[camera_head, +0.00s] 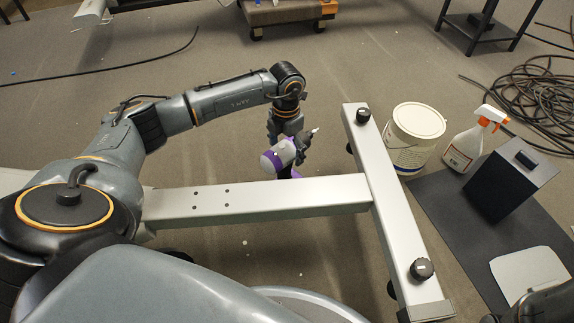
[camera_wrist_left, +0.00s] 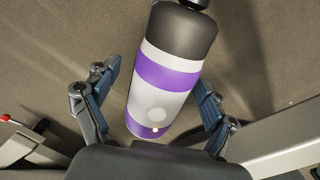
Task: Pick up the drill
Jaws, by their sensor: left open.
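The drill (camera_head: 279,156) is white and purple with a dark front end and a thin pale bit. It shows just beyond the long pale metal beam in the head view, its bit pointing right. My left gripper (camera_head: 285,128) is over it, pointing down. In the left wrist view the drill's white and purple body (camera_wrist_left: 172,80) lies between the two spread fingers of my left gripper (camera_wrist_left: 150,105). Gaps show on both sides of the body, so the gripper is open. The drill's underside is hidden. My right gripper does not show.
A pale T-shaped metal frame (camera_head: 260,197) with black knobs crosses the middle, close to the drill. To its right stand a white bucket (camera_head: 415,133), a spray bottle (camera_head: 470,142) and a dark box (camera_head: 510,180). Coiled black cable (camera_head: 528,100) lies farther right. Floor beyond the beam is mostly clear.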

